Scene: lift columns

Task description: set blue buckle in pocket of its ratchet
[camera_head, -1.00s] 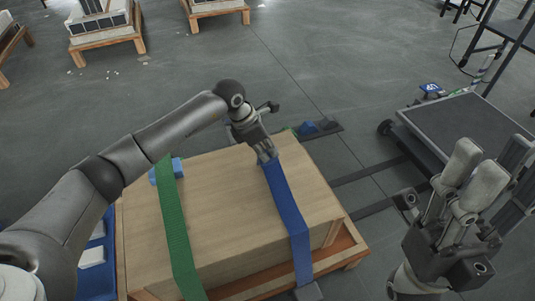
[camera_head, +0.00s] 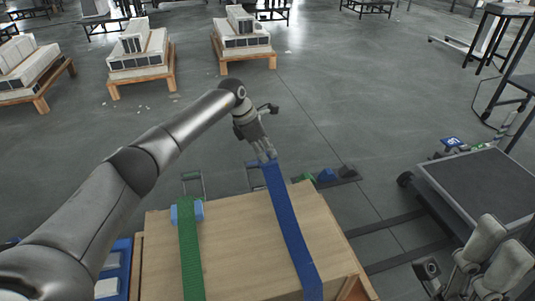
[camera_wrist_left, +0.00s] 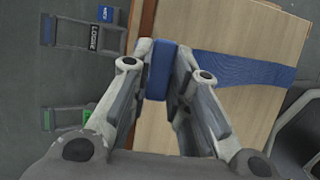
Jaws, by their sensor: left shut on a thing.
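My left gripper (camera_head: 265,156) is shut on the blue buckle (camera_wrist_left: 159,70) at the end of the blue strap (camera_head: 288,222). In the head view it is at the crate's far edge, with the strap running back across the lid. In the left wrist view the buckle sits between the fingertips, above the crate edge. The blue-marked ratchet (camera_wrist_left: 98,30) lies left of the buckle there, apart from it. In the head view this ratchet (camera_head: 257,182) is partly hidden behind the gripper and strap. My right gripper (camera_head: 490,262) is at the lower right, cut off by the frame.
A green strap (camera_head: 190,250) crosses the wooden crate (camera_head: 235,240); a blue block (camera_head: 176,214) is beside it. A green-marked ratchet (camera_head: 192,184) stands beyond the crate. More strap hardware (camera_head: 327,176) lies at the right. A dark cart (camera_head: 480,180) stands right.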

